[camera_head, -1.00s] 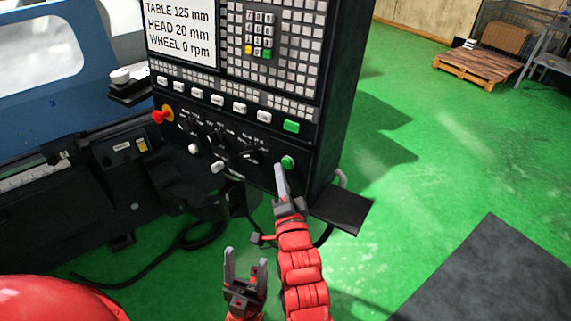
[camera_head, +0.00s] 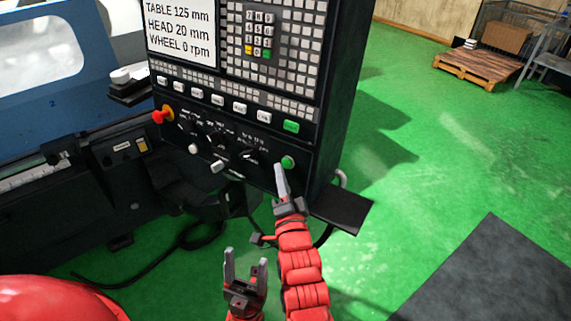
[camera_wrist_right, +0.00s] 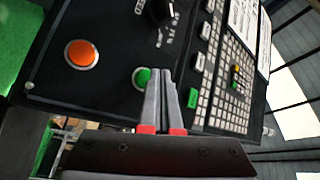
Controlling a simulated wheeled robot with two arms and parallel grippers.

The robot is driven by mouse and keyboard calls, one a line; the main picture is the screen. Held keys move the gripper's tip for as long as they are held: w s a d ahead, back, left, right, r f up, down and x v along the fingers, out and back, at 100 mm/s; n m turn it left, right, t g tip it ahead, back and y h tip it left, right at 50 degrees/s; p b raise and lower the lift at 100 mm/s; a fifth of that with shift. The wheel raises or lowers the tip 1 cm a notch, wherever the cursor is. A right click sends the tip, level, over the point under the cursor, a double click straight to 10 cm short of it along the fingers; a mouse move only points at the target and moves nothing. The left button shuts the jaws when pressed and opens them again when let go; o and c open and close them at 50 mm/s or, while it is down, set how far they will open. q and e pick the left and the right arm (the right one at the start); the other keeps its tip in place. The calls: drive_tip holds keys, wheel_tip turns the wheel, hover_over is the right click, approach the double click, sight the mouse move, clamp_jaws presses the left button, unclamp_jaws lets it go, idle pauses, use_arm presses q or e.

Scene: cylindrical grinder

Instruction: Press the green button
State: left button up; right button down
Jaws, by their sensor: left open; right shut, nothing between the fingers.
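The round green button (camera_head: 288,162) is at the lower right of the black control panel. It also shows in the right wrist view (camera_wrist_right: 142,78), just left of the fingertips. My right gripper (camera_head: 280,169) is shut and empty, its fingertips right beside and a little below the button in the head view. The fingers (camera_wrist_right: 163,76) partly overlap the button's right edge in the wrist view; whether they touch it I cannot tell. The button is not fully covered. My left gripper (camera_head: 245,266) is open and empty, low and away from the panel.
A green rectangular key (camera_head: 291,126) sits above the round button. A red knob (camera_head: 159,117) is at the panel's left. An orange round button (camera_wrist_right: 82,53) shows in the wrist view. A dark shelf (camera_head: 342,208) juts out below right.

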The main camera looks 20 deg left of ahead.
drive_tip(key=shift+w+d+f+b, duration=0.1)
drive_tip(key=shift+w+b, duration=0.35)
drive_tip(key=shift+w+d+b, duration=0.1)
drive_tip(key=shift+w+b, duration=0.25)
drive_tip(key=shift+b, duration=0.05)
idle(0.8)
drive_tip(key=shift+s, duration=0.1)
drive_tip(key=shift+s+a+r, duration=0.2)
drive_tip(key=shift+s, duration=0.5)
drive_tip(key=shift+s, duration=0.1)
